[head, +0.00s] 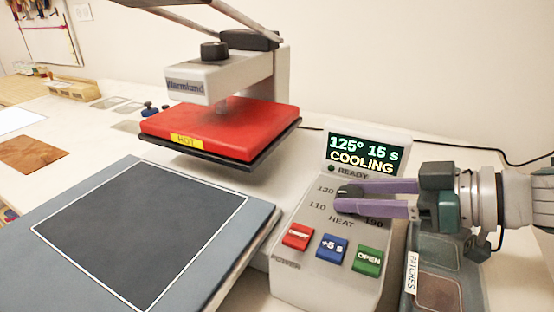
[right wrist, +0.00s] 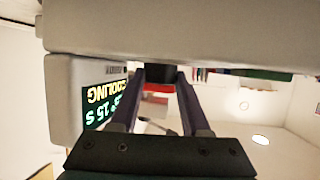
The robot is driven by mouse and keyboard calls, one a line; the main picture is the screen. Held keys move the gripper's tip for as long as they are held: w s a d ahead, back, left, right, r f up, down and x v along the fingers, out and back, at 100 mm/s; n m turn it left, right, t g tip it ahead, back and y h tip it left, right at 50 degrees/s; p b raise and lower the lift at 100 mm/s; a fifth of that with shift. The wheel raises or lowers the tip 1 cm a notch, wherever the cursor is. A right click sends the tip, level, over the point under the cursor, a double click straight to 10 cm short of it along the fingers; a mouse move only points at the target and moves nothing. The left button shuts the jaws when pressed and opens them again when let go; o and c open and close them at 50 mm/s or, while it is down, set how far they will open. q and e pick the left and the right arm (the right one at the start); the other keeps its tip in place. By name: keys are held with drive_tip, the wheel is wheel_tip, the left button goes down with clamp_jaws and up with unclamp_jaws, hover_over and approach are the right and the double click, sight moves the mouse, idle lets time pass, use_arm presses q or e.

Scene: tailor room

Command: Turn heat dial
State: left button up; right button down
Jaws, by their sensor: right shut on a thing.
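The heat dial (head: 349,191) is a dark knob on the sloped face of the grey control box (head: 325,280). My right gripper (head: 340,198) reaches in from the right, its purple fingers shut on the dial. In the right wrist view the dark dial (right wrist: 159,73) sits between the fingertips. The display (head: 365,152) reads 125°, 15 s, COOLING. My left gripper is not in view.
Red, blue and green buttons (head: 332,249) lie just below the dial. The heat press (head: 220,125), with its red HOT plate, stands raised behind. A padded board (head: 150,235) lies front left. A PATCHES tray (head: 440,285) sits right of the box, under my right gripper.

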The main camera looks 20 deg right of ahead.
drive_tip(key=shift+w+d+n+g+y+b, duration=0.15)
drive_tip(key=shift+n+g+y+b, duration=0.3)
drive_tip(key=shift+n+g+y, duration=0.3)
drive_tip(key=shift+c, duration=1.8)
unclamp_jaws()
drive_tip(key=p+v, duration=0.2)
drive_tip(key=v, duration=0.8)
